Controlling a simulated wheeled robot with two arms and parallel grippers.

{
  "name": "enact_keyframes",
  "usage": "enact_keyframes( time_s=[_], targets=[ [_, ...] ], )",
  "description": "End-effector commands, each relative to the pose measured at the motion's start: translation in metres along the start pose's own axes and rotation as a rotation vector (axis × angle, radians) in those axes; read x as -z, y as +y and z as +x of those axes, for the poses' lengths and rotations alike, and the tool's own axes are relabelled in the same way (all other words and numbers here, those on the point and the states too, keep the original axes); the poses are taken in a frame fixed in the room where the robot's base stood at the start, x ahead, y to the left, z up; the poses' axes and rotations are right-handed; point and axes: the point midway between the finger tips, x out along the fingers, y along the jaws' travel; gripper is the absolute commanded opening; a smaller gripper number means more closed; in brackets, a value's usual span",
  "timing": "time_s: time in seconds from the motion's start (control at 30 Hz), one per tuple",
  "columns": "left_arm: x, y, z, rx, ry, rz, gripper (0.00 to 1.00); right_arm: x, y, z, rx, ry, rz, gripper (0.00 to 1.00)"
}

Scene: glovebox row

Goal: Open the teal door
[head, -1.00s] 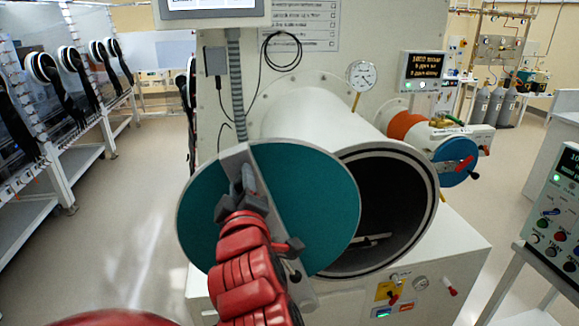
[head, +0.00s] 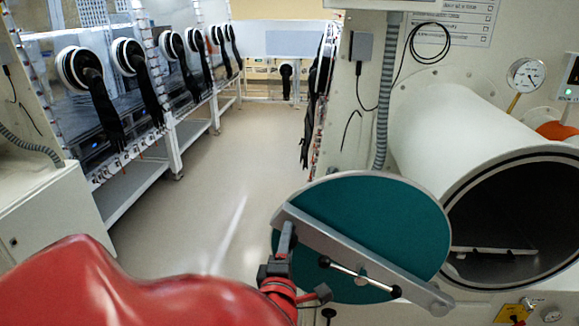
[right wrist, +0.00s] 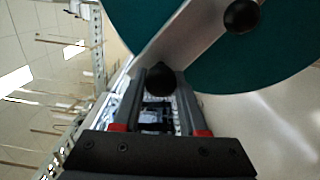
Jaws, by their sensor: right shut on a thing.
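The teal door (head: 400,214) is a round disc with a grey bar (head: 345,246) across its face. It stands swung away from the round mouth of the white chamber (head: 510,222), whose dark inside shows on the right. My right gripper (head: 287,236) is at the bar's left end. The door's teal face (right wrist: 240,60) is just beyond. My left gripper is not in view.
A thin rod with black ends (head: 358,273) crosses the bar. A pressure gauge (head: 526,75) stands above the chamber. Gloveboxes with black gloves (head: 100,95) line the left. The floor (head: 225,170) between them and the door is clear.

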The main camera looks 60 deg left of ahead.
Motion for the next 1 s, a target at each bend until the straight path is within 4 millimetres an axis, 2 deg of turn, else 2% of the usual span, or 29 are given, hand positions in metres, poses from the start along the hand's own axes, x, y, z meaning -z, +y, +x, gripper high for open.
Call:
enact_keyframes(
  time_s=[0.13, 0.53, 0.57, 0.7, 1.0],
  targets=[
    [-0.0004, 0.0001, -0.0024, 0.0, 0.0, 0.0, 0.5, 0.0003, -0.0087, 0.0002, 0.002, -0.001, -0.018, 0.0],
    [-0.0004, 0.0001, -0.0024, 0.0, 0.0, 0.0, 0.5, -0.0002, -0.0099, 0.0005, 0.003, -0.002, -0.022, 0.0],
    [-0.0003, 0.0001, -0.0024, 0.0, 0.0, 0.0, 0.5, -0.0002, -0.01, 0.0005, 0.003, -0.002, -0.022, 0.47],
    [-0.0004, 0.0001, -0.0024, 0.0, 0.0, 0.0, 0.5, -0.0001, -0.0097, 0.0004, 0.002, -0.001, -0.022, 0.71],
    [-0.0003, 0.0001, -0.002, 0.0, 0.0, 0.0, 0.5, -0.0003, -0.0092, 0.0, 0.001, -0.001, -0.022, 0.71]
  ],
)
